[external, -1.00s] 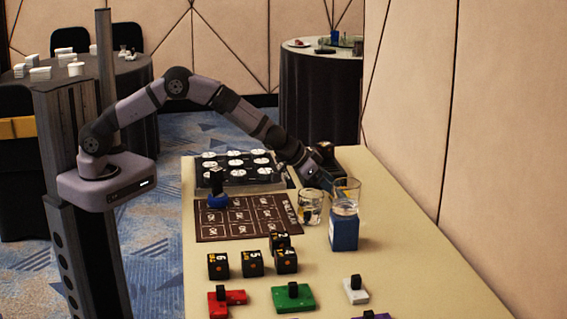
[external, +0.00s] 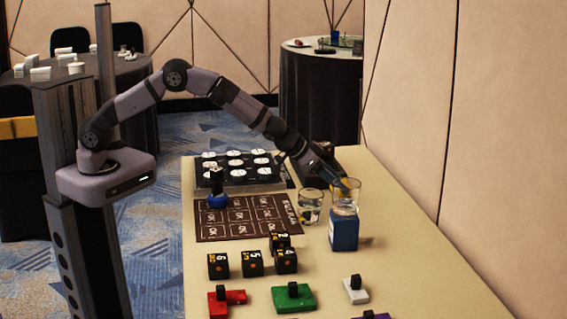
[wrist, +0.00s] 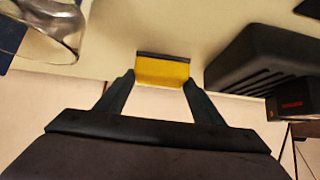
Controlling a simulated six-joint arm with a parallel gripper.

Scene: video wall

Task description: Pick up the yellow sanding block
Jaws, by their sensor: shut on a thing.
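The yellow sanding block (wrist: 162,70), with a dark strip along its top edge in the picture, sits between my two fingertips in the wrist view. My gripper (wrist: 160,78) is shut on it, one finger at each side. In the external view my gripper (external: 343,184) is just behind the drinking glasses, and they partly hide its tips. The block is too small and covered there to make out clearly. I cannot tell whether it is clear of the tabletop.
A glass (external: 311,207) and a blue box (external: 344,232) stand close in front of my gripper. A black device (wrist: 262,68) is right of the block in the wrist view. Number cubes (external: 252,263) and colored pieces (external: 293,298) lie nearer. The table's right side is clear.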

